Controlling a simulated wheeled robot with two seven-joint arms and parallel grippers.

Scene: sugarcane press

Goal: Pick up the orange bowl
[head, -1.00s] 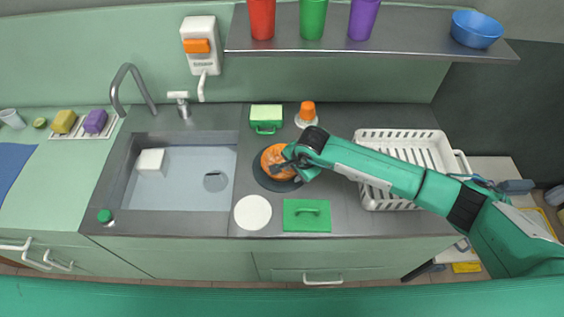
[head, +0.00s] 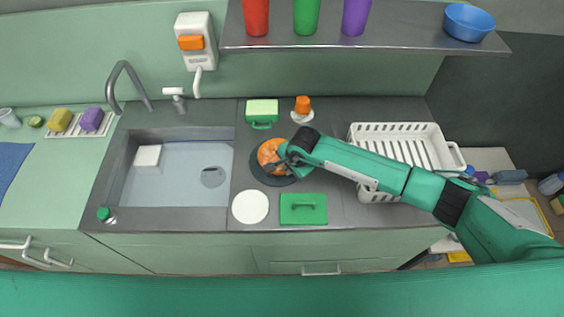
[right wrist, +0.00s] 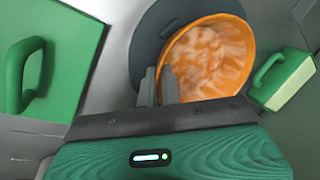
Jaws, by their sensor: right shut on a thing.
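The orange bowl (head: 267,152) sits on a dark round mat (head: 258,172) on the counter, right of the sink. In the right wrist view the bowl (right wrist: 208,62) has a pale, mottled inside, and its near left rim is at the fingers. My right gripper (head: 280,162) is at the bowl's right side in the head view. In the right wrist view its fingers (right wrist: 158,84) are close together on the bowl's rim. Whether the bowl is lifted off the mat cannot be told. My left gripper is not in view.
A green handled block (head: 303,209) and a white disc (head: 250,207) lie in front of the mat. A green-and-yellow handled block (head: 262,112) and an orange-topped item (head: 302,108) stand behind. A white rack (head: 395,135) is right; the sink (head: 180,170) is left.

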